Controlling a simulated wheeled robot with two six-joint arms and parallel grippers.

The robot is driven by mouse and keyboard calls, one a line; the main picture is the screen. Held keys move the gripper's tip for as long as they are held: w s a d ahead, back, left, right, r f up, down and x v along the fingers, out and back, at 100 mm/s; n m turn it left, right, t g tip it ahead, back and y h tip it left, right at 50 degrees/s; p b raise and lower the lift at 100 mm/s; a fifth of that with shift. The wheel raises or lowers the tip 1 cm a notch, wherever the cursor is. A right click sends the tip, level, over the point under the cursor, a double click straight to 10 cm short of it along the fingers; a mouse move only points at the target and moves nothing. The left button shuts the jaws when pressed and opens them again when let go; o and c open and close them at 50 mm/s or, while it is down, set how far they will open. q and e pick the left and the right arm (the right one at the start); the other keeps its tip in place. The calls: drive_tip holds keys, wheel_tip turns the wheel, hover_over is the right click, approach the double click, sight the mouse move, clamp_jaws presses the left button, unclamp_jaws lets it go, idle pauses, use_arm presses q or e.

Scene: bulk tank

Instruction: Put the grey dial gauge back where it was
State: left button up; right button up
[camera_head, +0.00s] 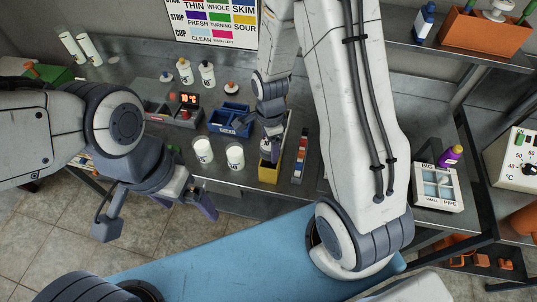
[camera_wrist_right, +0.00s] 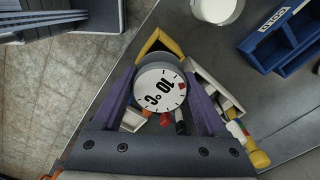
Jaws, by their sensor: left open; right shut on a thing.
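The grey dial gauge (camera_wrist_right: 160,88), with a round white face marked "10 °C", sits between the purple fingers of my right gripper (camera_wrist_right: 160,100) in the right wrist view. The gripper is shut on it. In the head view my right gripper (camera_head: 270,148) is over a yellow open box (camera_head: 268,174) at the bench's front edge, and the gauge is mostly hidden. The yellow box's rim (camera_wrist_right: 158,38) shows behind the gauge; I cannot tell whether the gauge touches it. My left gripper (camera_head: 157,216) is open and empty, in front of the bench over the floor.
Two white cups (camera_head: 203,150) stand left of the yellow box. A blue divided tray (camera_head: 230,120) is behind it, and a narrow rack of coloured items (camera_head: 300,156) is close on its right. A white compartment box (camera_head: 438,187) stands further right. A grey tray unit (camera_head: 160,110) has a red display.

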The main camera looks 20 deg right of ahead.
sight(269, 156)
wheel_tip(269, 156, down, 4)
drive_tip(key=shift+r+p, duration=0.1)
drive_tip(key=shift+p, duration=0.3)
drive_tip(key=shift+f, duration=0.25)
drive_tip(key=shift+f, duration=0.2)
drive_tip(key=o, duration=1.4)
drive_tip(key=shift+o, duration=0.2)
